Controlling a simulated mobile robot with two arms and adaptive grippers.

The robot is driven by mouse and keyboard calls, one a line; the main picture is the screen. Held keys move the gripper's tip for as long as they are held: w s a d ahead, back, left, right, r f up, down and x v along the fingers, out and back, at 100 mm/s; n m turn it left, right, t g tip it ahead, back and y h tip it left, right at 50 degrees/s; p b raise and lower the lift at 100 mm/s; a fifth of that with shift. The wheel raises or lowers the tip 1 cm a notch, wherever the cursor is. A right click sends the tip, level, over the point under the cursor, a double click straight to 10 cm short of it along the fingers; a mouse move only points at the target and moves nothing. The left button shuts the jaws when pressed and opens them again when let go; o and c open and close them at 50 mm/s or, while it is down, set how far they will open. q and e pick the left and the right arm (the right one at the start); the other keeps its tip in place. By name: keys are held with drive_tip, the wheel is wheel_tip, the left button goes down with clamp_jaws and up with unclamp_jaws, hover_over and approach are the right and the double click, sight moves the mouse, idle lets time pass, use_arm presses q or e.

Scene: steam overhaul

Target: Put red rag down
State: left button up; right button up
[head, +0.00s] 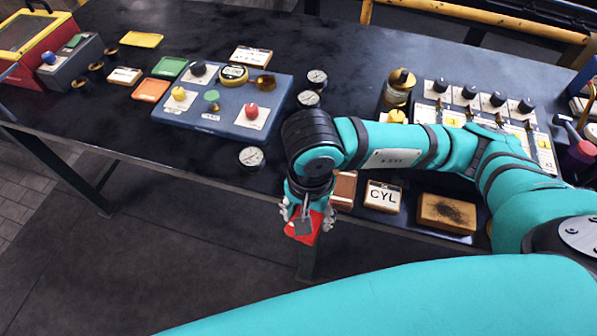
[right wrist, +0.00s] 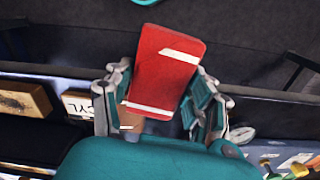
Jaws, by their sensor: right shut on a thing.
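A red piece (head: 303,228) is in my right gripper (head: 308,212), just off the bench's near edge and above the floor. In the right wrist view the red piece (right wrist: 166,72) looks like a flat, stiff plate with white bands, not a loose cloth. The fingers of my right gripper (right wrist: 162,100) are shut on it, one at each side. In the head view a small grey padlock-like shape (head: 302,225) shows against the red. My left gripper is in neither view.
The dark bench (head: 330,45) carries a blue-grey panel with knobs (head: 215,122), loose gauges (head: 251,157), a CYL block (head: 383,196), a dark-stained block (head: 446,212) and a switch panel (head: 484,125). A bare strip lies along the back.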

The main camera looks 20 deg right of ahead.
drive_tip(key=shift+s+a+f+m, duration=0.25)
drive_tip(key=shift+s+a+m, duration=0.45)
drive_tip(key=shift+a+m, duration=0.25)
drive_tip(key=shift+m, duration=0.25)
drive_tip(key=w+d+p, duration=0.1)
drive_tip(key=w, duration=0.4)
drive_tip(key=w+d+f+p, duration=0.1)
drive_tip(key=w+p, duration=0.1)
drive_tip(key=w, duration=0.3)
drive_tip(key=w+d+p, duration=0.2)
drive_tip(key=w, duration=0.3)
drive_tip(key=shift+d+f, duration=0.1)
drive_tip(key=shift+f, duration=0.15)
drive_tip(key=shift+w+f, duration=0.1)
wheel_tip(320, 180, down, 3)
drive_tip(key=shift+r+p, duration=0.1)
drive_tip(key=shift+p, duration=0.75)
drive_tip(key=shift+f, duration=0.3)
drive_tip(key=shift+f, duration=0.15)
